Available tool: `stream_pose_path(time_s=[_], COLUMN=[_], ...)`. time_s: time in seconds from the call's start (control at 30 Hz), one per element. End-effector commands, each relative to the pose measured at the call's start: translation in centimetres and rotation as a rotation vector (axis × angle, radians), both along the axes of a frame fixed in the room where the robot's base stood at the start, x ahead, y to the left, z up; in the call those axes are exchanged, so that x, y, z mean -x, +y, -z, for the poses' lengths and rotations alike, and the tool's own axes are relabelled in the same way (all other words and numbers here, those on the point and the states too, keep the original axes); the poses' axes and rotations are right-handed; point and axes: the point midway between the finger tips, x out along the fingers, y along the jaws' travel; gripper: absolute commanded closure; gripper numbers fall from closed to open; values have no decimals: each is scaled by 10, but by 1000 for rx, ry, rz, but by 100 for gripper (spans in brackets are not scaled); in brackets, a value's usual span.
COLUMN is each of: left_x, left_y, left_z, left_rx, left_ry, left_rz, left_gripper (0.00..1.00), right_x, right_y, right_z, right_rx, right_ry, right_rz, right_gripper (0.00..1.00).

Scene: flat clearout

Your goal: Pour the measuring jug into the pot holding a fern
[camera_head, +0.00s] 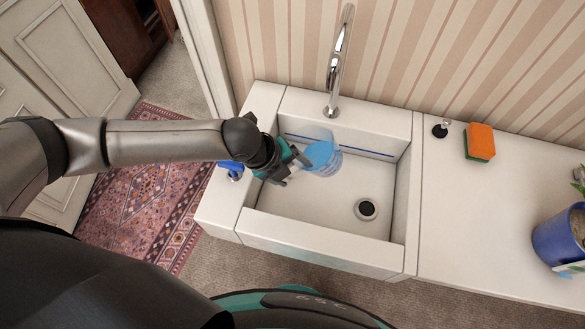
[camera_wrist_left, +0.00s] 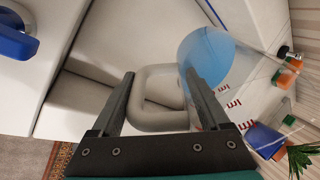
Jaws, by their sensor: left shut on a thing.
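The measuring jug (camera_head: 323,157) is clear with a blue tint and hangs over the left part of the white sink. In the left wrist view its body (camera_wrist_left: 207,57) shows red marks and blue contents, and its grey handle (camera_wrist_left: 160,122) lies between the fingers. My left gripper (camera_head: 294,166) is shut on this handle. A blue pot (camera_head: 556,240) with brown soil stands at the right edge of the counter, partly cut off. It also shows in the left wrist view (camera_wrist_left: 264,138), near green fern-like fronds (camera_wrist_left: 302,157). My right gripper is not in view.
The sink (camera_head: 320,237) has a tall chrome tap (camera_head: 336,70) behind it. An orange and green sponge (camera_head: 480,142) and a small black stopper (camera_head: 440,130) lie at the counter's back. A blue object (camera_head: 231,170) is left of the sink. The counter's middle (camera_head: 470,220) is clear.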

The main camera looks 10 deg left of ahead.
Motion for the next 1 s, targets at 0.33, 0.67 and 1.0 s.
stream_pose_path(time_s=[0.33,0.67,1.0], left_x=[-1,-1,-1], left_y=[-1,-1,-1], left_z=[-1,11,19], left_rx=[2,3,2], left_ry=[-2,-1,-2], left_rz=[1,0,1], left_gripper=[100,100,100], right_x=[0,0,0], right_y=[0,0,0], right_z=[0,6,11], right_rx=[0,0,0], right_ry=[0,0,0], right_rz=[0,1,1], right_gripper=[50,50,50])
